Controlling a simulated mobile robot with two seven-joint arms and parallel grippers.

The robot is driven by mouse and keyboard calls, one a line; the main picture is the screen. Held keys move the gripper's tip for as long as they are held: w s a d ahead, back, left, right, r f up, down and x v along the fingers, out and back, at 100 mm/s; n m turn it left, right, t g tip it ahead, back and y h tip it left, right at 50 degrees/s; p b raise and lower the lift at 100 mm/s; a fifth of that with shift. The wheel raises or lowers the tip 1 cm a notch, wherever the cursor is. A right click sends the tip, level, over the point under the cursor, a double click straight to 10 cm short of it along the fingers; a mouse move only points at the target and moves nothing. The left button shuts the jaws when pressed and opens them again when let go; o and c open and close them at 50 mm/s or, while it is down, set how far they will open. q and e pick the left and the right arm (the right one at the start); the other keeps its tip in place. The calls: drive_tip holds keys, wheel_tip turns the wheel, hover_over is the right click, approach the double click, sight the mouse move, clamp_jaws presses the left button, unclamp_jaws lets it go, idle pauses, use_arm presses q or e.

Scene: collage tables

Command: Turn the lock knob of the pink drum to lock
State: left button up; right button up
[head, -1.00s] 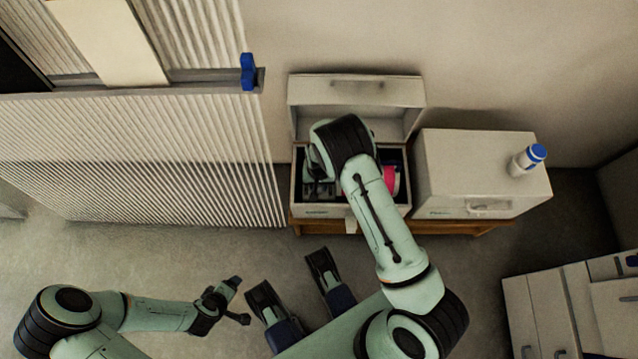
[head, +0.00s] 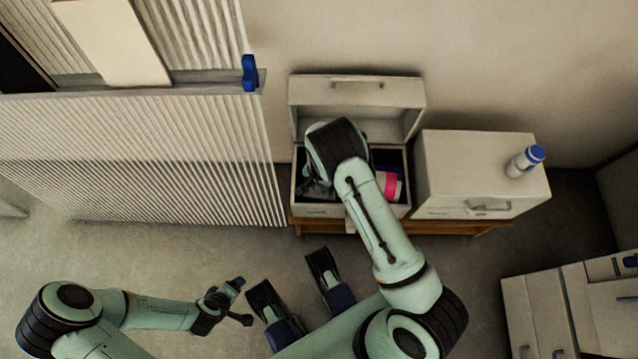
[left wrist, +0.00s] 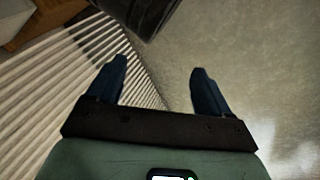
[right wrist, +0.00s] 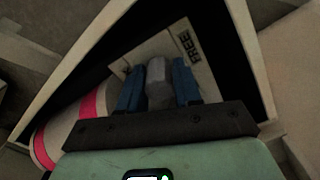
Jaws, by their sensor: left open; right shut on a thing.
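The pink drum (head: 391,186) lies in the open box, a pale cylinder with pink bands. It also shows in the right wrist view (right wrist: 62,130) at the lower left. A grey knob (right wrist: 158,84) stands on a pale plate (right wrist: 205,72) whose visible label reads "FREE". My right gripper (right wrist: 157,72) is shut on the knob, with one blue finger on each side. In the head view my right arm hides these fingers and the knob. My left gripper (left wrist: 158,78) is open and empty, away from the box, low over the floor side in the head view (head: 241,300).
The white box (head: 312,211) has its lid (head: 357,92) raised at the back and dark inner walls close around my right gripper. A closed white box (head: 455,155) with a blue-capped bottle (head: 525,161) stands to its right. A corrugated panel (head: 150,170) stands at left.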

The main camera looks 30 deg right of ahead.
idle(0.3)
drive_tip(key=o, duration=1)
use_arm(q)
drive_tip(key=s+d+r+g+p, duration=0.2)
drive_tip(key=s+d+r+p, duration=0.1)
drive_tip(key=s, duration=0.3)
drive_tip(key=shift+r+h+p, duration=0.4)
drive_tip(key=shift+r+p, duration=0.05)
drive_tip(key=shift+r, duration=0.3)
use_arm(e)
wheel_tip(320, 180, up, 13)
drive_tip(key=shift+r, duration=0.2)
